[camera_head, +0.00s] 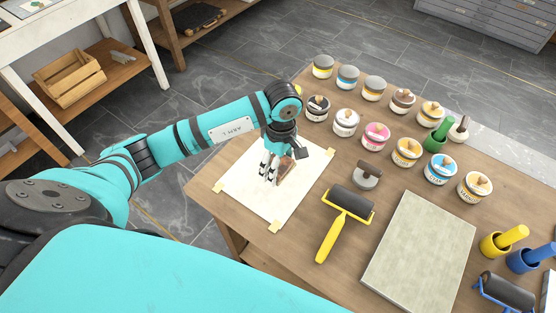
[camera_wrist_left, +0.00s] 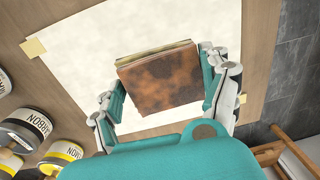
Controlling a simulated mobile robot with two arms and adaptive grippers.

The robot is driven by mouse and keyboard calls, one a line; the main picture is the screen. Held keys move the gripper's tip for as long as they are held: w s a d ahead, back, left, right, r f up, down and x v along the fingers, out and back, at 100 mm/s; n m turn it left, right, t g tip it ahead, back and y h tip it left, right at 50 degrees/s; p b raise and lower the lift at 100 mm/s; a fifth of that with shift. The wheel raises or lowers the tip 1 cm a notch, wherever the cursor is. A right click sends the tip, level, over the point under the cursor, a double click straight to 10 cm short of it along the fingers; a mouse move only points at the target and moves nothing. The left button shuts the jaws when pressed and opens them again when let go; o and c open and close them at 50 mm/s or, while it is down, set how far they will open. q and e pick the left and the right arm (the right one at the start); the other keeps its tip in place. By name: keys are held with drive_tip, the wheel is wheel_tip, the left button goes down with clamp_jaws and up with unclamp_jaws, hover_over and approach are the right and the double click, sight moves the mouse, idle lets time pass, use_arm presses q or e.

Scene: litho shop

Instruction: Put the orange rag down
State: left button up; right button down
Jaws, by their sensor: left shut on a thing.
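My left gripper (camera_head: 268,176) is over the white paper sheet (camera_head: 250,192) taped to the wooden table. It is shut on the orange rag (camera_head: 286,171), which looks like a folded, stained brown-orange square. In the left wrist view the rag (camera_wrist_left: 162,82) sits between the two fingers, with its layered edge facing away from the wrist. The rag is at or just above the paper; I cannot tell whether it touches. My right gripper is not in view.
Several ink cans (camera_head: 376,135) stand in rows behind and right of the paper. A yellow-handled roller (camera_head: 345,216) and a grey slab (camera_head: 420,253) lie to the right. Bare paper surrounds the gripper.

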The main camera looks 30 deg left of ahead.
use_arm(q)
drive_tip(key=shift+w+a, duration=0.45)
drive_tip(key=shift+w, duration=0.25)
drive_tip(key=shift+w+a+f, duration=0.2)
drive_tip(key=shift+w+a, duration=0.05)
drive_tip(key=shift+w, duration=0.15)
wheel_tip(320, 180, down, 3)
drive_tip(key=shift+s+r+p, duration=0.1)
drive_tip(key=shift+p, duration=0.5)
drive_tip(key=shift+f, duration=0.3)
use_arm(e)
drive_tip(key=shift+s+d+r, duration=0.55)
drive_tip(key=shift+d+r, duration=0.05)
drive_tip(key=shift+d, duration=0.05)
use_arm(q)
drive_tip(key=shift+f, duration=0.1)
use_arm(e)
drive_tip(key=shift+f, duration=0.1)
use_arm(q)
drive_tip(key=o, duration=1.1)
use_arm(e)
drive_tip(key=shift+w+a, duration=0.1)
